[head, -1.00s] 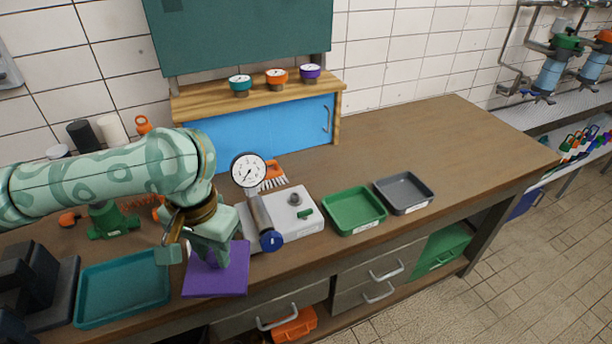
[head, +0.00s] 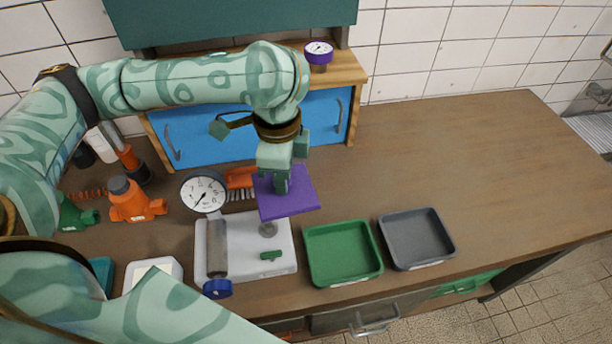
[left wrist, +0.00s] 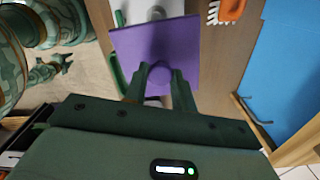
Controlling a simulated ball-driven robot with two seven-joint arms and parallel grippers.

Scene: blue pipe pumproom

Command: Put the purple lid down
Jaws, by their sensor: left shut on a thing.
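The purple lid (head: 294,200) is a flat square plate with a round knob. My left gripper (head: 283,185) is shut on the knob and holds the lid above the bench, over the back right part of the white board. In the left wrist view, the lid (left wrist: 152,45) hangs in front of the left gripper (left wrist: 161,78), whose fingers are on either side of the knob. The gripper hides part of the lid in the head view. My right gripper is not in view.
The white board (head: 240,262) bears a pressure gauge (head: 203,192) on a pipe and a small green part. A green tray (head: 343,281) and a grey tray (head: 418,262) stand to its right. A blue cabinet (head: 215,138) stands behind. The bench's right side (head: 480,150) is clear.

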